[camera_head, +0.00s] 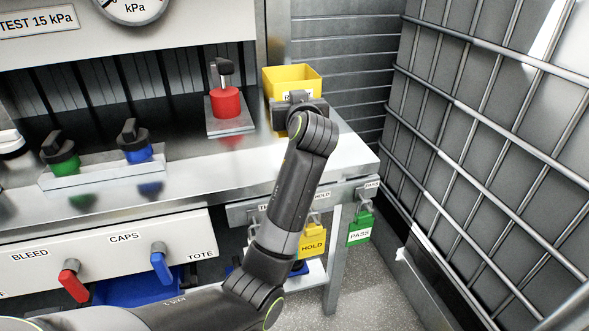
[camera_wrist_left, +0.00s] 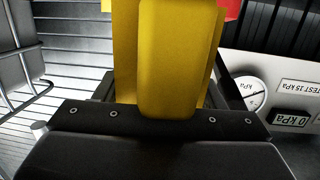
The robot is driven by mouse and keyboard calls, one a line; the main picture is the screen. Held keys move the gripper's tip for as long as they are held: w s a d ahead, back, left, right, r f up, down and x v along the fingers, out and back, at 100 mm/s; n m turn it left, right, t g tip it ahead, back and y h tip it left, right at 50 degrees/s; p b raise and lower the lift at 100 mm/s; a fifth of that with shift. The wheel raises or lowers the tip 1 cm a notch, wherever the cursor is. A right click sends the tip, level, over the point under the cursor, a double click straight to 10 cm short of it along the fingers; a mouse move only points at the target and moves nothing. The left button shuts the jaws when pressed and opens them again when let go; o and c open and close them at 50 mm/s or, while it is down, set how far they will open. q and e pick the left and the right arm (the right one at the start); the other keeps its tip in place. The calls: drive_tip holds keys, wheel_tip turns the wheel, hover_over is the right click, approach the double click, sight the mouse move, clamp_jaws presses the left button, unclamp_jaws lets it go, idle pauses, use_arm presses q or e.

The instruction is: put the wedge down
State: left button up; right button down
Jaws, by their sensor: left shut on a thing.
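My left gripper (camera_head: 299,104) is at the front of a yellow open-topped bin (camera_head: 292,76) at the right end of the metal counter. In the left wrist view, a yellow piece (camera_wrist_left: 178,65) rises from between the dark jaws of my left gripper (camera_wrist_left: 170,112), which are shut on it; I take it to be the wedge. Another yellow surface shows right behind it. In the head view the gripper hides the held piece, and I cannot tell whether it touches the bin or counter. My right gripper is not in view.
A red valve plug (camera_head: 227,102) with a black handle stands on a plate left of the bin. Green (camera_head: 61,160) and blue (camera_head: 136,148) knobs sit on a tray further left. A wire cage (camera_head: 480,120) stands close on the right. The counter's front strip is clear.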

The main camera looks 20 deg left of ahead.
use_arm(q)
drive_tip(key=shift+w+r+n+y+b, duration=0.25)
drive_tip(key=shift+w+n+y+b, duration=0.15)
drive_tip(key=shift+w+y, duration=0.3)
drive_tip(key=shift+w+r+g, duration=0.2)
drive_tip(key=shift+r+g, duration=0.05)
drive_tip(key=shift+g, duration=0.05)
wheel_tip(320, 180, down, 6)
drive_tip(key=shift+r, duration=0.1)
wheel_tip(320, 180, down, 4)
